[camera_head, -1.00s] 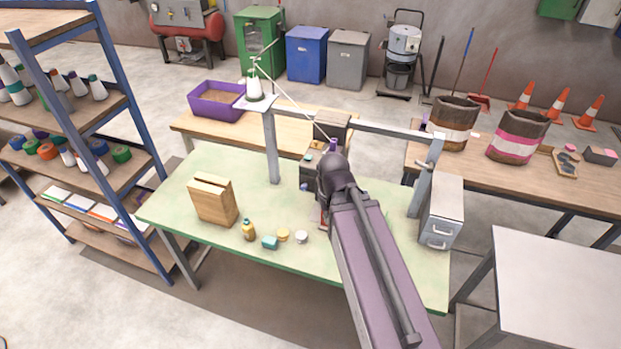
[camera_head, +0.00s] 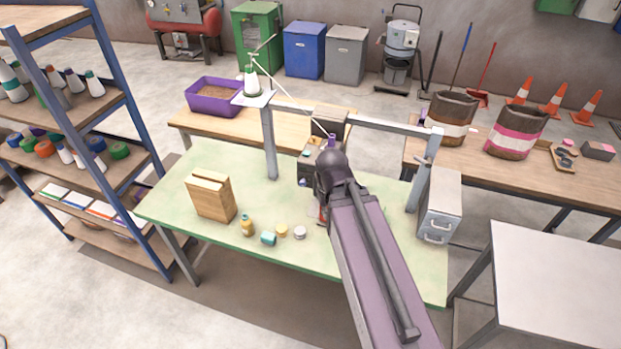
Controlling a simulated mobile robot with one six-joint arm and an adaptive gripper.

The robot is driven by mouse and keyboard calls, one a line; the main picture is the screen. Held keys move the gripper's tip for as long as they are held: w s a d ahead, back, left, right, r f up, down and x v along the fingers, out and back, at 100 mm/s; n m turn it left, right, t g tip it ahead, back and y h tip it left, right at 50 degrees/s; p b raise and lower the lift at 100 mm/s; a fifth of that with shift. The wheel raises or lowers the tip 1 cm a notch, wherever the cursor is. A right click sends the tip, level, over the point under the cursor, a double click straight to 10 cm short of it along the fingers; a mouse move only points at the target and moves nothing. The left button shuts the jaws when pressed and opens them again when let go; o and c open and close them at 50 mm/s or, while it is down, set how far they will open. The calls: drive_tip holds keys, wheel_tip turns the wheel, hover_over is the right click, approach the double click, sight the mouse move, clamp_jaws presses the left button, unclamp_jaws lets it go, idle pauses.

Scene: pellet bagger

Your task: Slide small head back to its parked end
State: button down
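The small head, a brown-grey box (camera_head: 329,118) with a dark body below it (camera_head: 306,170), hangs about mid-way along a grey rail (camera_head: 385,125). The rail stands on two posts over a pale green table (camera_head: 165,205). A thread runs from a white cone (camera_head: 250,82) on the left post's plate towards the head. My dark arm joint and purple-grey link cover the head's lower right part. My gripper is hidden behind my arm, so I cannot see its fingers or any contact with the head.
A grey drawer cabinet (camera_head: 440,205) stands by the right post. A blue-framed shelf (camera_head: 130,90) is at left, a pale table (camera_head: 560,280) at right.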

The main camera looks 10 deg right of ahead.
drive_tip(key=c, duration=0.8)
unclamp_jaws()
drive_tip(key=shift+s+f, duration=0.1)
drive_tip(key=shift+o, duration=1)
drive_tip(key=shift+f+b, duration=0.25)
drive_tip(key=shift+b, duration=0.1)
wheel_tip(320, 180, down, 20)
drive_tip(key=b, duration=1.9)
drive_tip(key=shift+b, duration=0.4)
drive_tip(key=shift+a+r, duration=0.15)
